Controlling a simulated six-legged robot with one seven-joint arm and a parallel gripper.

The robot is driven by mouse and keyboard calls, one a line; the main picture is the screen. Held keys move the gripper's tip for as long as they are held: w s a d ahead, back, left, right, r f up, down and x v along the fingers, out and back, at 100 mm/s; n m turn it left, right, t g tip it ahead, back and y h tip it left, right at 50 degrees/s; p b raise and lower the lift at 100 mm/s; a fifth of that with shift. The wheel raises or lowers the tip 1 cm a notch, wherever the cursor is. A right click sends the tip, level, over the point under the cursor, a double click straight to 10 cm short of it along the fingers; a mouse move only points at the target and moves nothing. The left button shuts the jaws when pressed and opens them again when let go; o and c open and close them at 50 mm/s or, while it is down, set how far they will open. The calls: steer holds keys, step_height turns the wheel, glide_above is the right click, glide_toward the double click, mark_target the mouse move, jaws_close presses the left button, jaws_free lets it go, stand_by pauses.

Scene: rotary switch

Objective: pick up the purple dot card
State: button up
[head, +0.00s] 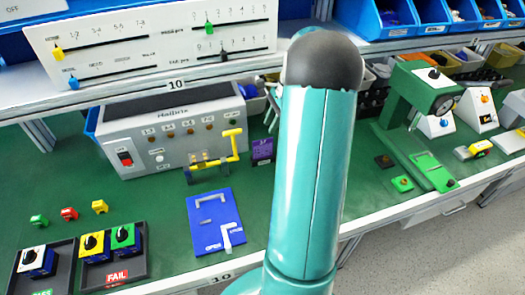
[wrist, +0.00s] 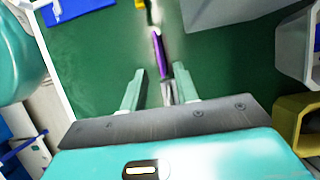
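The purple card (head: 262,151) stands on the green bench to the right of the grey control box in the head view; its dot is too small to make out. In the wrist view the purple card (wrist: 160,55) shows nearly edge-on as a thin upright strip, with a pale grey piece at its lower end. My gripper (wrist: 159,68) is open, with one finger on each side of the strip's line. I see gaps on both sides and cannot tell how deep the card sits between the fingers. In the head view my teal arm hides the gripper.
The grey control box (head: 172,130) with a yellow handle (head: 233,145) stands left of the card. A blue panel (head: 215,220) lies in front. A green machine (head: 420,95) stands to the right. In the wrist view a grey block (wrist: 222,14) is close at the upper right.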

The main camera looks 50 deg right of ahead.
mark_target(261, 145)
steer(key=x, duration=1)
steer(key=shift+s, duration=0.1)
steer(key=shift+c, duration=0.2)
jaws_close()
